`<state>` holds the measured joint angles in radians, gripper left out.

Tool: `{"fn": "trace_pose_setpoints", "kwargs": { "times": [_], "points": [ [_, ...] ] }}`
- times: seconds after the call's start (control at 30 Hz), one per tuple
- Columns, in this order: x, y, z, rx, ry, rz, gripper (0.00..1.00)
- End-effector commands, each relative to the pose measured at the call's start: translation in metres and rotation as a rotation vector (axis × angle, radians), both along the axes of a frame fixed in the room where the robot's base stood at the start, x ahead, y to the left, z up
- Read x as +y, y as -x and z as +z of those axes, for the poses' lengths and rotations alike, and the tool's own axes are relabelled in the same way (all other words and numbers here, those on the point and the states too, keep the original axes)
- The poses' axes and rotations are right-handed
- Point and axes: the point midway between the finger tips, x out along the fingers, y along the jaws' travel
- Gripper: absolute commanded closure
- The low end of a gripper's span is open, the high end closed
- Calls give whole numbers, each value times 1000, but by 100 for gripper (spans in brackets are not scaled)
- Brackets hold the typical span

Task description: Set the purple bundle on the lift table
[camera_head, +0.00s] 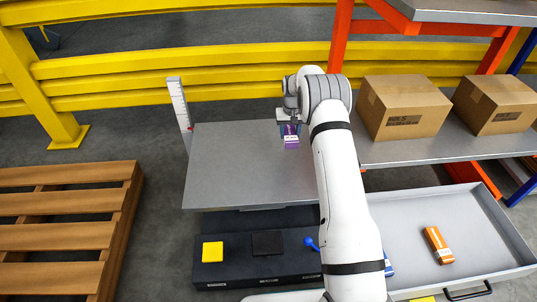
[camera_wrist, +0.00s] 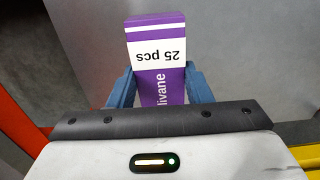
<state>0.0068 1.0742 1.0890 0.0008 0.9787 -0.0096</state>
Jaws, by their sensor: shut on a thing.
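The purple bundle (camera_head: 291,141) is a small purple pack with a white band. In the wrist view the purple bundle (camera_wrist: 157,60) shows "25 pcs" and part of a name, between two blue fingers. My gripper (camera_wrist: 155,88) is shut on it; in the head view my gripper (camera_head: 289,128) is at the right part of the lift table (camera_head: 225,165). The lift table is a flat grey plate with a bare top. The bundle is over or on its surface; I cannot tell whether it touches. The bundle's lower end is hidden by my gripper in the wrist view.
A white ruler post (camera_head: 180,108) stands at the table's left back corner. Orange shelving with two cardboard boxes (camera_head: 403,107) is at right. A grey drawer (camera_head: 480,225) holds an orange pack (camera_head: 438,245). A wooden pallet (camera_head: 60,235) lies left. Yellow rails (camera_head: 180,75) run behind.

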Motion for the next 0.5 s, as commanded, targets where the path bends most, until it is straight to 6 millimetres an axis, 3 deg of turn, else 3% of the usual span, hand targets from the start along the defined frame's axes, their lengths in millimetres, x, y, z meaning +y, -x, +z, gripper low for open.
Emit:
{"fn": "trace_pose_setpoints", "kwargs": {
  "times": [0.2,0.37,0.5],
  "points": [
    [0,0,-40,2,0,-1,79],
    [-1,0,-53,-1,0,-1,79],
    [-1,0,-77,1,0,-1,79]
  ]
}}
